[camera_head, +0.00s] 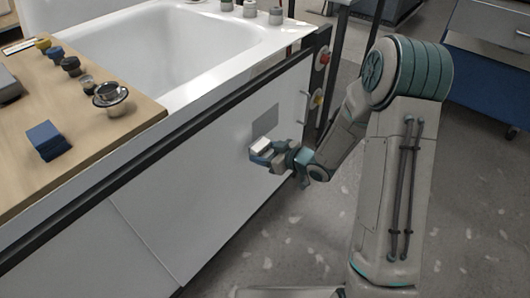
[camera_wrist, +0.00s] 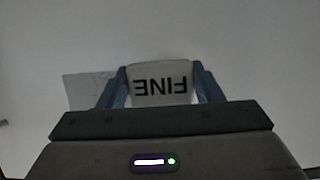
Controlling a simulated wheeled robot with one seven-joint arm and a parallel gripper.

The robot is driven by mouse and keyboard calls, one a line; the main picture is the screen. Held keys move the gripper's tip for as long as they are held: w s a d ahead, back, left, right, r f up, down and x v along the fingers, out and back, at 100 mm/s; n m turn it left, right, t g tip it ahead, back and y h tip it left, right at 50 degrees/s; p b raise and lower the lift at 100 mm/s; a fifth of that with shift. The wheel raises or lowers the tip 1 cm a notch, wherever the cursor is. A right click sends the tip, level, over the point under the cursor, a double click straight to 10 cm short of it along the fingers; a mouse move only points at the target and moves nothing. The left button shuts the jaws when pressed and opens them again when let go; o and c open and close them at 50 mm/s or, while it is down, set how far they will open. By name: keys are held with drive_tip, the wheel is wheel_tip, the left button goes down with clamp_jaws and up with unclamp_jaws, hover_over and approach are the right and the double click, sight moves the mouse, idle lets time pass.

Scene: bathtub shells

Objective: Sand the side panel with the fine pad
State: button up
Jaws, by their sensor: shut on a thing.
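My gripper (camera_head: 258,154) is shut on a light fine pad (camera_head: 263,145) in front of the white side panel (camera_head: 205,170). In the wrist view the fine pad (camera_wrist: 160,82) sits between the two blue-grey fingers of my gripper (camera_wrist: 162,90), with the word FINE upside down on it. The pad is at or very near the panel; I cannot tell whether it touches. A grey rectangular patch (camera_head: 265,122) on the panel lies just above the pad. It also shows partly behind the left finger in the wrist view (camera_wrist: 88,90).
A white bathtub (camera_head: 165,50) stands above the panel. A wooden board (camera_head: 100,150) at left holds a blue block (camera_head: 48,140), a metal drain fitting (camera_head: 110,96) and several small knobs. Red and yellow buttons (camera_head: 324,58) are on the frame's end post.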

sight(272, 130)
drive_tip(key=shift+w+a, duration=0.55)
drive_tip(key=shift+a, duration=0.1)
drive_tip(key=shift+w+d, duration=0.1)
drive_tip(key=shift+w+d+r+p, duration=0.1)
drive_tip(key=shift+w+d+p, duration=0.65)
drive_tip(key=shift+w+d, duration=0.4)
drive_tip(key=shift+w+d+p, duration=0.45)
drive_tip(key=shift+w+d, duration=0.05)
drive_tip(key=shift+w, duration=0.35)
drive_tip(key=shift+w+d+p, duration=0.4)
drive_tip(key=shift+w+d, duration=0.1)
drive_tip(key=shift+w, duration=0.35)
drive_tip(key=shift+w+d+p, duration=0.8)
drive_tip(key=shift+w+d, duration=0.3)
drive_tip(key=shift+w, duration=0.35)
drive_tip(key=shift+s+a+b, duration=0.2)
drive_tip(key=shift+s+a, duration=0.55)
drive_tip(key=shift+s, duration=0.3)
drive_tip(key=shift+s+a+b, duration=0.25)
drive_tip(key=shift+s+a, duration=0.5)
drive_tip(key=shift+s, duration=0.25)
drive_tip(key=shift+s+a+b, duration=0.2)
drive_tip(key=shift+s+a, duration=0.55)
drive_tip(key=shift+s, duration=0.3)
drive_tip(key=shift+s+a+b, duration=0.5)
drive_tip(key=shift+s+a, duration=0.7)
drive_tip(key=shift+s, duration=0.1)
